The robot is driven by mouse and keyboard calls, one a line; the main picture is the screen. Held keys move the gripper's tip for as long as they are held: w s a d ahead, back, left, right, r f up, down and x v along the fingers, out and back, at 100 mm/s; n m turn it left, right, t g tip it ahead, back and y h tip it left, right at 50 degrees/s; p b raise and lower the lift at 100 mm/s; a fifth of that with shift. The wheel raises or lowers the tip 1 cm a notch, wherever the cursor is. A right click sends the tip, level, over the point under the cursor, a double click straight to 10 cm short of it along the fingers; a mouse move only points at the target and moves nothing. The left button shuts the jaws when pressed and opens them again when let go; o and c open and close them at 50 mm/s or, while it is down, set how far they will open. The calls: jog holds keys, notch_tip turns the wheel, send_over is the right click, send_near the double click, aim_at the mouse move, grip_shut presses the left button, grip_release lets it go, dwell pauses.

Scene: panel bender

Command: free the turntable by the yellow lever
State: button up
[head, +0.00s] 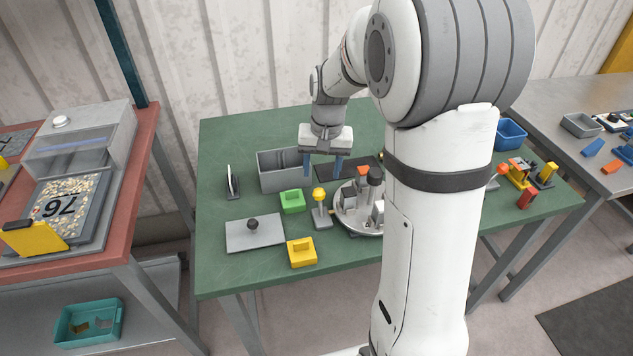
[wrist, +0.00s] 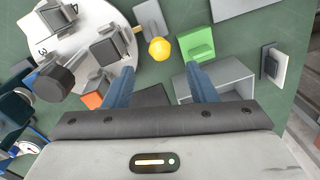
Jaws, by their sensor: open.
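The turntable (head: 349,222) is a round light-grey disc on the green table, partly hidden behind my arm. It carries grey blocks and a dark knob, and the wrist view shows the disc (wrist: 62,38) with a number 3 on it. The yellow lever (head: 319,194) has a round yellow knob on a grey base just left of the disc; its knob also shows in the wrist view (wrist: 160,49). My gripper (head: 322,172) is open and empty above the table, behind the lever. In the wrist view its two blue fingers (wrist: 162,80) point toward the lever, apart from the knob.
A grey open bin (head: 280,180) stands left of my gripper. A green block (head: 292,202), a yellow block (head: 301,252) and a grey plate with a black knob (head: 255,234) lie near the lever. A blue bin (head: 511,133) stands at the right.

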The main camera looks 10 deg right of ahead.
aim_at(319, 189)
jog(key=f, duration=0.7)
jog(key=shift+a+f, duration=0.2)
jog(key=shift+a, duration=0.05)
grip_shut()
dwell(0.3)
